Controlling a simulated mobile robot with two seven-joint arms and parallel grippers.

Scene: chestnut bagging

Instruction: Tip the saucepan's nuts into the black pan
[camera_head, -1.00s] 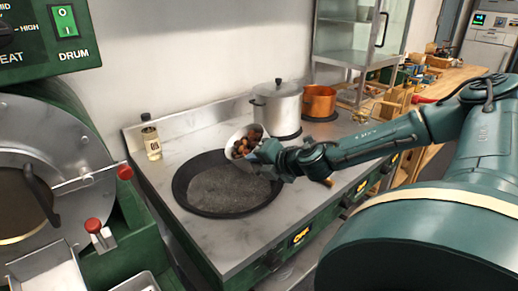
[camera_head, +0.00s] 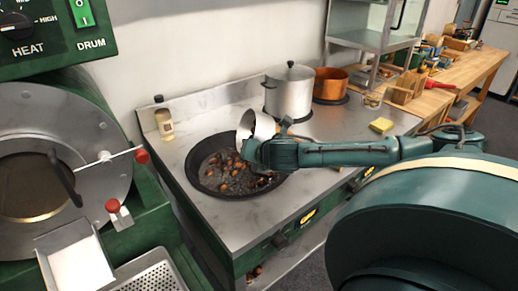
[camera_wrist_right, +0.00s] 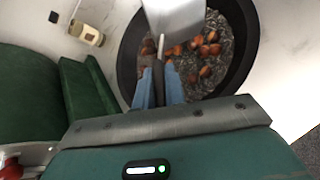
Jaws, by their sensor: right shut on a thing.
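The metal saucepan (camera_head: 262,126) is tilted steeply over the right side of the black pan (camera_head: 192,186); its inside is mostly hidden. My right gripper (camera_head: 256,153) is shut on the saucepan's handle; the blue fingers (camera_wrist_right: 158,86) also show in the right wrist view, with the saucepan (camera_wrist_right: 175,18) beyond them. Several brown nuts (camera_head: 225,178) lie spread in the black pan on a dark, grainy bed; they also show in the wrist view (camera_wrist_right: 205,50). My left gripper is in neither view.
A lidded silver pot (camera_head: 289,92) and a copper pot (camera_head: 330,85) stand behind on the stove (camera_head: 325,165). An oil bottle (camera_head: 164,123) stands at the back left, a yellow sponge (camera_head: 381,125) at the right. The green roaster (camera_head: 150,225) is at left.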

